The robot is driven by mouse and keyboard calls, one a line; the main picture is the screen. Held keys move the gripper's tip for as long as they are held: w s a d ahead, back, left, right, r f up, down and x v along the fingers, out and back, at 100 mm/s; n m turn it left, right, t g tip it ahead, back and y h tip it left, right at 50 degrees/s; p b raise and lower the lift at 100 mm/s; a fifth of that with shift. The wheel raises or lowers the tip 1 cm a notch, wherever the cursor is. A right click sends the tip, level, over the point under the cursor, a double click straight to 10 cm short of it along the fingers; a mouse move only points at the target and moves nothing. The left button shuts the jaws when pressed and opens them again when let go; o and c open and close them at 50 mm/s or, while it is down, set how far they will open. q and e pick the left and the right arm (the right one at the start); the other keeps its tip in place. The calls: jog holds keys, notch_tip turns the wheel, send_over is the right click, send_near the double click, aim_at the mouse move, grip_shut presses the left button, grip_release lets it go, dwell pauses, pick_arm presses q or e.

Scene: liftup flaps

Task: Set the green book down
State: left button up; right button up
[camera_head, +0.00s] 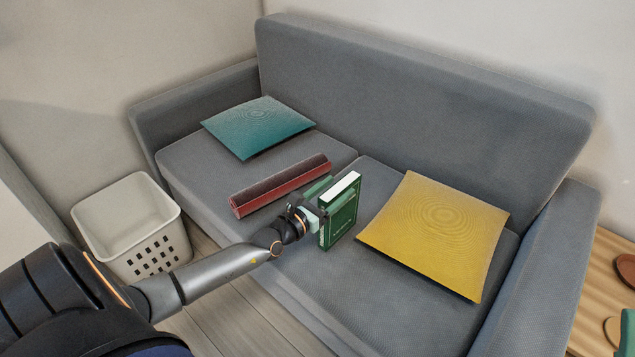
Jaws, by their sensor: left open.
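The green book (342,212) stands upright on the grey sofa seat, near the gap between the two seat cushions. Its white page edge faces up and its dark green cover faces the front right. My left gripper (319,212) is at the book's left side, with its jaws open and close to the book. The book hides part of the fingers, and I cannot tell whether they touch it. My right gripper is out of view.
The grey sofa (405,292) also holds a teal cushion (258,126), a rolled dark red blanket (280,186) behind the gripper and a yellow cushion (438,230) right of the book. A white basket (130,225) stands at left. A wooden table (597,290) is at right.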

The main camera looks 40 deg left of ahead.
pick_arm(q)
jog(key=s, duration=0.3)
jog(key=s+p, duration=0.1)
jog(key=s, duration=0.6)
jog(key=shift+s+a, duration=0.1)
jog(key=shift+a, duration=0.3)
jog(key=s+d+r+n+g+h, duration=0.1)
jog(key=s+d+r+n+h, duration=0.2)
jog(key=d+n, duration=0.5)
jog(key=s+d+r+n+g+h, duration=0.15)
jog(key=d+r+n+h, duration=0.3)
jog(key=d, duration=0.65)
jog(key=s+d+r+n+t+h, duration=0.1)
jog(key=s+r+n+t+h, duration=0.2)
jog(key=r, duration=0.9)
jog(key=s+d+r+n+t+h, duration=0.2)
jog(key=s+r+n, duration=0.4)
jog(key=r, duration=0.6)
jog(key=shift+s+r+n+t+h+p, duration=0.2)
jog(key=shift+s+n+t+h+p, duration=0.15)
jog(key=shift+n+t+h, duration=0.65)
